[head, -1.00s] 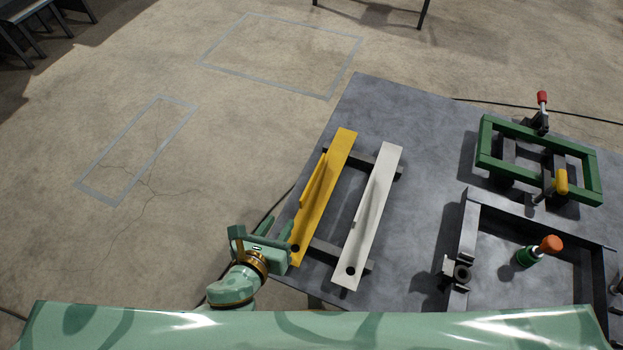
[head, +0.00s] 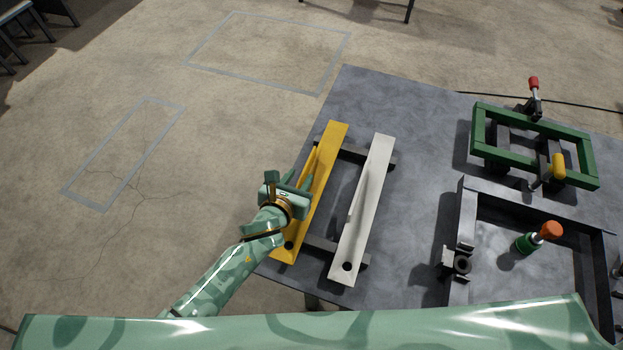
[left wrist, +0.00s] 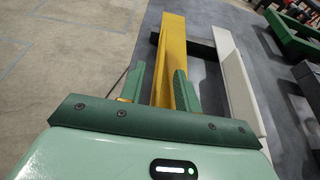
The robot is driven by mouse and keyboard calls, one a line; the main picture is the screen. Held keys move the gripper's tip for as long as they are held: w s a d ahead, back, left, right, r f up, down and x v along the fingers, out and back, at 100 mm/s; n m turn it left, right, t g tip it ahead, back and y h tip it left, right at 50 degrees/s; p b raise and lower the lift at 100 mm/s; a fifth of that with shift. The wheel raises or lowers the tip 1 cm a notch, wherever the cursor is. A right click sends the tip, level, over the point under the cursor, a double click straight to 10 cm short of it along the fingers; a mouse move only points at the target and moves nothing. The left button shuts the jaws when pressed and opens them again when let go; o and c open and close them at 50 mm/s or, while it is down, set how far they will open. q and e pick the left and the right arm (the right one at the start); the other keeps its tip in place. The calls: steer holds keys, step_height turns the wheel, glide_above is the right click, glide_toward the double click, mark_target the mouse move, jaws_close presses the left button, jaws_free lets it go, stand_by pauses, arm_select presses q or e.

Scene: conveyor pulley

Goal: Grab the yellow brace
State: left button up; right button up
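The yellow brace (head: 324,172) is a long bar with a raised rib along it. It lies near the table's left edge, across two dark supports, and also shows in the left wrist view (left wrist: 172,50). My left gripper (head: 298,180) is over the brace's left side, near its middle. In the left wrist view its two green fingers (left wrist: 158,87) stand apart, with part of the brace showing between them. I cannot tell whether they touch it. The gripper hides part of the brace. My right gripper is not in view.
A white brace (head: 365,205) lies parallel, just right of the yellow one. The dark supports (head: 322,245) run under both. A green frame with clamps (head: 482,140) and a dark frame (head: 465,215) occupy the table's right side. The grey table (head: 420,125) is clear between.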

arm_select(q)
steer(key=shift+x, duration=0.8)
steer(key=shift+s, duration=0.15)
jaws_close()
steer(key=shift+f, duration=0.1)
stand_by(0.5)
steer(key=shift+d+r, duration=0.1)
steer(key=shift+r, duration=0.1)
